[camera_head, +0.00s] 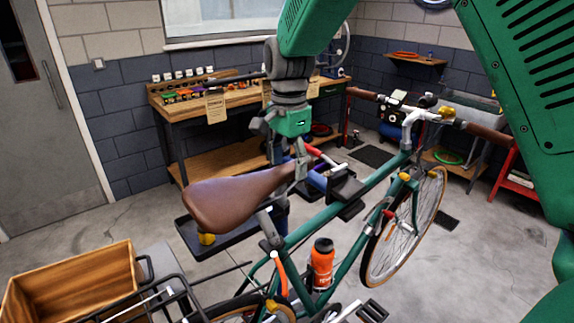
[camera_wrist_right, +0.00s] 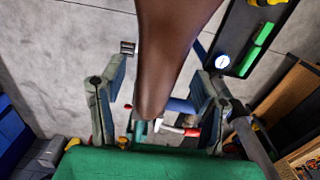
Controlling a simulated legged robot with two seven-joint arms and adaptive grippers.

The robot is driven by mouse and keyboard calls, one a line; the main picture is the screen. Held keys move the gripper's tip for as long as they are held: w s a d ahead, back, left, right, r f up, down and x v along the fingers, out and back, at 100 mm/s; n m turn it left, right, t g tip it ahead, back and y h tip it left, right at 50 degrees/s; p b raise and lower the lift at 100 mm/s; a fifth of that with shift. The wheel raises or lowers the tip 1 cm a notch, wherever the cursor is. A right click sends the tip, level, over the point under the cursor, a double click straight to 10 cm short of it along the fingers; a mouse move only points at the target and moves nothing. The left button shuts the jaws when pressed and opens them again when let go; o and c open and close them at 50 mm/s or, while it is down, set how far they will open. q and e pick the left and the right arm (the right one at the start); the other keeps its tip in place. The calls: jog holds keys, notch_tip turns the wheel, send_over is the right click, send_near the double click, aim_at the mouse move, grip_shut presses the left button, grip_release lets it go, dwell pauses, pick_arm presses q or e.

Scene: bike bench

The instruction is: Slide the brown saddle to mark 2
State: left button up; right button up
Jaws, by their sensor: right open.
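The brown saddle (camera_head: 232,200) sits on the green bicycle, its nose toward the handlebar. My right gripper (camera_head: 290,158) is over the nose, pointing down. In the right wrist view the saddle (camera_wrist_right: 168,45) runs between the two open fingers of my right gripper (camera_wrist_right: 158,85), with gaps on both sides of the nose. The saddle clamp below is largely hidden. I cannot make out mark 2 in either view. My left gripper is not in view.
The green bicycle frame (camera_head: 335,225) holds an orange bottle (camera_head: 321,264). A wooden crate (camera_head: 72,285) is at lower left by the black rear rack. A repair-stand clamp (camera_head: 345,187) is close to the gripper. A workbench (camera_head: 215,104) stands behind.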

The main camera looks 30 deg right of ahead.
notch_tip(320, 180, up, 11)
jog(key=shift+w+r, duration=0.15)
jog(key=shift+r, duration=0.05)
dwell(0.4)
jog(key=shift+f, duration=0.1)
